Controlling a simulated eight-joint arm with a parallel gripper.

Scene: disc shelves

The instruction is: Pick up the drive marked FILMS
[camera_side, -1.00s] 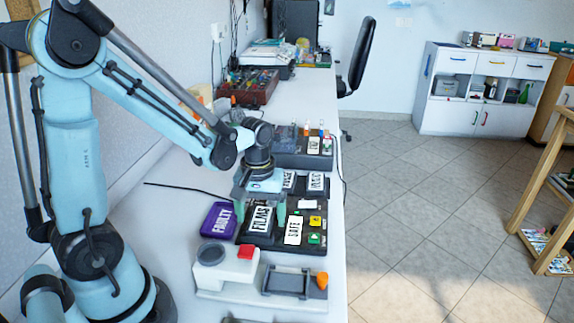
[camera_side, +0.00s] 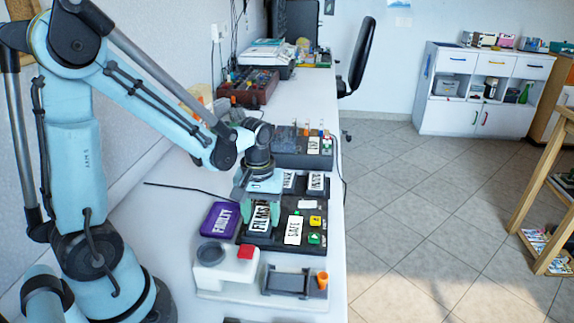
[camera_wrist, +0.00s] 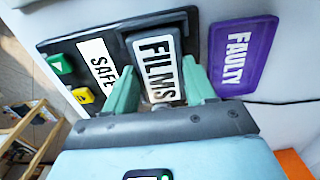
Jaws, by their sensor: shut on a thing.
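The FILMS drive (camera_side: 261,219) is a dark block with a white label, in the black dock (camera_side: 284,238) on the bench. In the wrist view the FILMS drive (camera_wrist: 156,62) stands between the two green fingers of my gripper (camera_wrist: 163,88). My gripper (camera_side: 262,210) is shut on its near end. Whether the drive is clear of its slot I cannot tell. The SAFE drive (camera_side: 294,230) is beside it in the same dock, and also shows in the wrist view (camera_wrist: 99,64).
Two more labelled drives (camera_side: 317,183) are behind. A grey-white device with a red button (camera_side: 245,252) stands in front. Green and yellow buttons (camera_side: 315,221) are on the dock's right.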

